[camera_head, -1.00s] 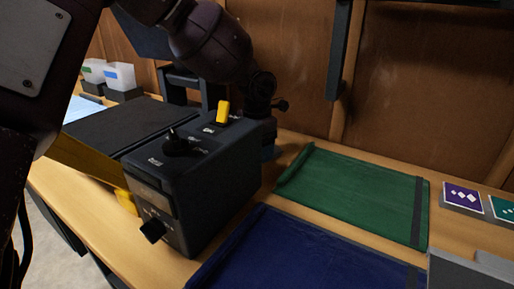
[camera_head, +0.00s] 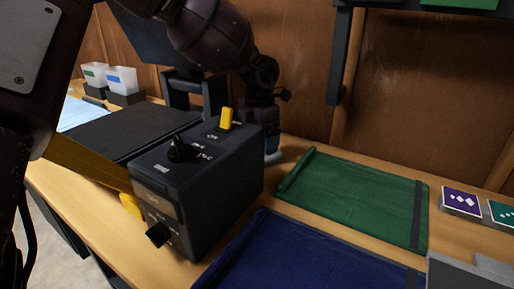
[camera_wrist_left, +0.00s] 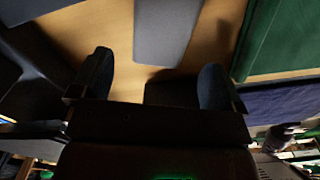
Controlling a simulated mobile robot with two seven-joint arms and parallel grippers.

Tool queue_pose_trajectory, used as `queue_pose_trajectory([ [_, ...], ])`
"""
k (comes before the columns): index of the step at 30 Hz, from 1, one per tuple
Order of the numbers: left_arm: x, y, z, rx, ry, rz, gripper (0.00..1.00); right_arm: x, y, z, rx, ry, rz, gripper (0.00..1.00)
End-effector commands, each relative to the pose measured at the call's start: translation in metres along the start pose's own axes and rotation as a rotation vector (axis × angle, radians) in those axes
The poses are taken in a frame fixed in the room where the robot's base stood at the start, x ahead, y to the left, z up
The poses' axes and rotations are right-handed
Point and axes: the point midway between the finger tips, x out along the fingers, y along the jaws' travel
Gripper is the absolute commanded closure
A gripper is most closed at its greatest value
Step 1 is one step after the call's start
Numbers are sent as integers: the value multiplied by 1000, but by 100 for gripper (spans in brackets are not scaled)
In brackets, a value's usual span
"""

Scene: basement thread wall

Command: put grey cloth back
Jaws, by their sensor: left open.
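My left gripper (camera_head: 272,143) reaches down to the bench behind the dark control box, which hides part of it in the head view. In the left wrist view its two dark fingers (camera_wrist_left: 157,82) stand wide apart, with nothing gripped. A smooth grey slab-like shape (camera_wrist_left: 168,30) lies on the wood beyond the fingers; I cannot tell if it is the grey cloth. A darker patch sits nearer, between the fingers, and is unclear. A green cloth (camera_head: 355,195) and a dark blue cloth (camera_head: 300,258) lie flat on the bench. My right gripper is not in view.
The control box (camera_head: 200,180) with a yellow switch stands close to my left arm. A black-topped case (camera_head: 120,130) and white containers (camera_head: 122,80) are further left. Cards (camera_head: 461,201) stand at right. A dark bracket (camera_head: 338,60) hangs on the wooden wall.

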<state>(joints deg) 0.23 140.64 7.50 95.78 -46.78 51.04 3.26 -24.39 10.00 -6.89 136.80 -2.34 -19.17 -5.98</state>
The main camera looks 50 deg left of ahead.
Motion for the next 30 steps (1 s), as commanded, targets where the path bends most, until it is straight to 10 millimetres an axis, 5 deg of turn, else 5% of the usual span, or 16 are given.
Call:
queue_pose_trajectory([
  [3, -30, 0, 0, 0, -9, 1, 6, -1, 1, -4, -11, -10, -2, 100],
  [12, -70, 0, 0, -1, -3, 0, 6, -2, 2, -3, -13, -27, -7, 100],
  [30, -78, 0, 0, 0, 1, -1, 6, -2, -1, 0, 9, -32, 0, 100],
])
